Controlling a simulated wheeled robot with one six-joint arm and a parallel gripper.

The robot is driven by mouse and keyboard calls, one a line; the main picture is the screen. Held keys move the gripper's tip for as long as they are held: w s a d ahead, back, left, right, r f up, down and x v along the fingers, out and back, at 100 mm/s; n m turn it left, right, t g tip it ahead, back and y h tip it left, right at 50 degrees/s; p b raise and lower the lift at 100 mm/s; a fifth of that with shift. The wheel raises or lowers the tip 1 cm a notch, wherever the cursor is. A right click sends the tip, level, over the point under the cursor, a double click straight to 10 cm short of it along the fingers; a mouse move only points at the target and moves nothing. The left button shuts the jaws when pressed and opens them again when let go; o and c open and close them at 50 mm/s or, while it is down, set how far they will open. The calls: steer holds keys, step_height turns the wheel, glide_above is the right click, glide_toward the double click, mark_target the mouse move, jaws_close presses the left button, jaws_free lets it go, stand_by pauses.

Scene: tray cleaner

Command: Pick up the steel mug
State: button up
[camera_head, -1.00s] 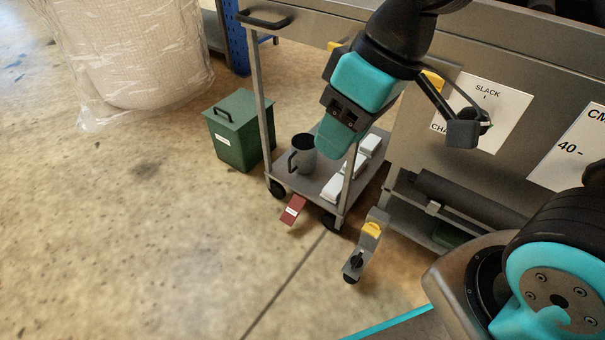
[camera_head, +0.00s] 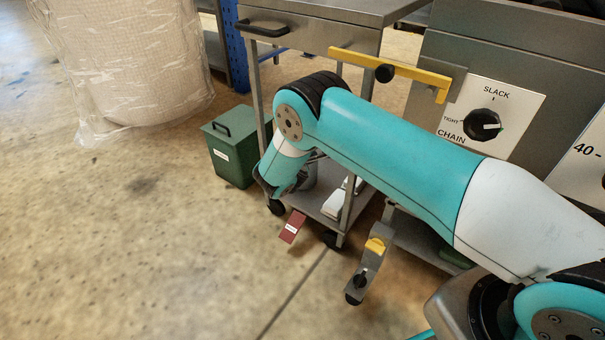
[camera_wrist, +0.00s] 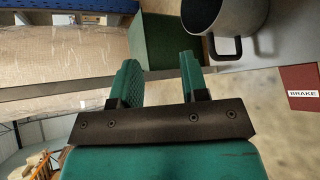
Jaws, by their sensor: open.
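The steel mug (camera_wrist: 225,14) is grey with a dark handle (camera_wrist: 225,48) and stands on the lower shelf (camera_wrist: 262,54) of a steel cart. The wrist view shows it at the top, right of centre, cut off by the frame edge. In the head view my arm covers most of it; only a grey sliver (camera_head: 310,172) shows. My gripper (camera_wrist: 159,66) is open, with two teal fingers and nothing between them. The mug is apart from the fingers, beyond and to the right of them in the wrist view. In the head view the fingers cannot be made out behind my arm.
A green lidded box (camera_head: 231,146) stands on the floor left of the cart. A red brake pedal (camera_head: 292,226) sticks out at its front. White blocks (camera_head: 337,203) share the shelf. The cart's top (camera_head: 330,10) overhangs it.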

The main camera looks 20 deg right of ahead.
steer(key=s+f+n+t+y, duration=0.3)
steer(key=s+f+n, duration=0.3)
steer(key=f+n, duration=0.2)
steer(key=s+f+n+t+y, duration=0.2)
steer(key=s+f+n, duration=0.4)
steer(key=f+n, duration=0.3)
steer(key=w+b, duration=0.2)
steer(key=b, duration=0.3)
steer(key=w+b, duration=0.2)
steer(key=b, duration=0.3)
steer(key=w+b, duration=0.3)
steer(key=b, duration=0.1)
steer(key=shift+w+a+f+b, duration=0.1)
steer(key=shift+a+f+b, duration=0.05)
steer(key=shift+f+b, duration=0.25)
steer(key=w+b, duration=0.2)
steer(key=w, duration=0.1)
steer(key=w+b, duration=0.1)
steer(key=shift+w+a+r, duration=0.1)
steer(key=shift+w+r, duration=0.25)
steer(key=shift+w, duration=0.05)
steer(key=shift+w+f+b, duration=0.15)
steer(key=shift+w+b, duration=0.45)
steer(key=shift+b, duration=0.25)
steer(key=w+b, duration=0.2)
steer(key=w, duration=0.1)
steer(key=shift+w+b, duration=0.45)
steer(key=shift+a, duration=0.1)
